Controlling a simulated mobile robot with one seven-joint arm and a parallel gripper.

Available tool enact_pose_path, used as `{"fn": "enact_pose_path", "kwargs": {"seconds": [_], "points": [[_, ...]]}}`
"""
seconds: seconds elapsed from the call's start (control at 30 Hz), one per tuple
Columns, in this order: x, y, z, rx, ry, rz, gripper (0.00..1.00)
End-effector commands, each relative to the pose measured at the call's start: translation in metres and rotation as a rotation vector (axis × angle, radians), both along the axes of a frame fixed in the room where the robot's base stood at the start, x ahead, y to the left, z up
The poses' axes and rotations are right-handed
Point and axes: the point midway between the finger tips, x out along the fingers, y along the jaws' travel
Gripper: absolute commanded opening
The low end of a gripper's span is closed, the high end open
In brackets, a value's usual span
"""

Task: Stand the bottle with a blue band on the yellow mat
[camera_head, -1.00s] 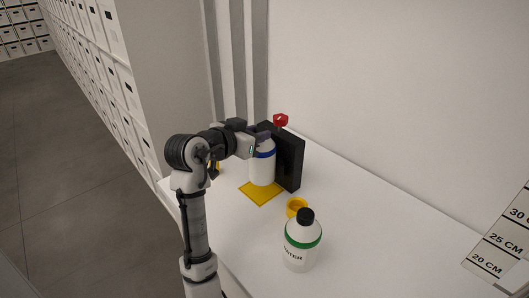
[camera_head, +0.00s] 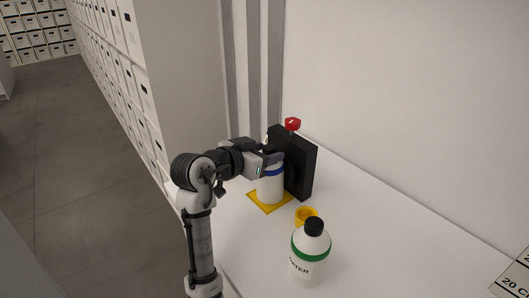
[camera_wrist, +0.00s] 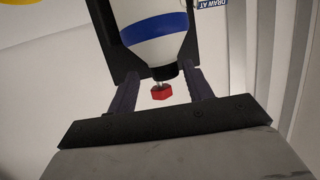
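The white bottle with a blue band (camera_head: 270,190) is upright over the yellow mat (camera_head: 284,202). Its base looks to be on or almost on the mat; I cannot tell for sure. My gripper (camera_head: 271,161) reaches it from the left and hides its top.
A black upright box (camera_head: 301,165) stands close behind and right of the bottle. A red knob (camera_head: 293,124) shows above it.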

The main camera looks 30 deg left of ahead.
Motion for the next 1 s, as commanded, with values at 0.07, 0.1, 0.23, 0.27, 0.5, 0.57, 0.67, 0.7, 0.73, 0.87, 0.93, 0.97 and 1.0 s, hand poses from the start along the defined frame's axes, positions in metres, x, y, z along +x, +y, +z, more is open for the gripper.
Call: {"fn": "enact_pose_path", "kwargs": {"seconds": [0.07,0.1,0.23,0.27,0.5,0.57,0.67,0.7,0.73,0.87,0.93,0.97,1.0], "points": [[0.0,0.0,0.0,-0.001,0.0,0.0,0.51],[0.0,0.0,0.0,-0.001,0.0,0.0,0.51],[0.0,0.0,0.0,-0.001,0.0,0.0,0.51],[0.0,0.0,0.001,0.0,0.0,0.0,0.51],[-0.024,0.004,0.008,0.003,-0.003,0.003,0.51],[-0.037,0.006,0.012,0.003,-0.003,0.004,0.51],[-0.058,0.009,0.018,0.004,-0.003,0.003,0.51],[-0.066,0.01,0.022,0.004,-0.004,0.003,0.51],[-0.072,0.011,0.024,0.003,-0.002,0.004,0.51],[-0.094,0.014,0.031,0.002,-0.002,0.001,0.51],[-0.102,0.015,0.034,0.002,-0.002,0.003,0.51],[-0.105,0.015,0.035,0.001,-0.002,0.002,0.51],[-0.108,0.016,0.036,0.0,-0.001,0.001,0.51]]}}
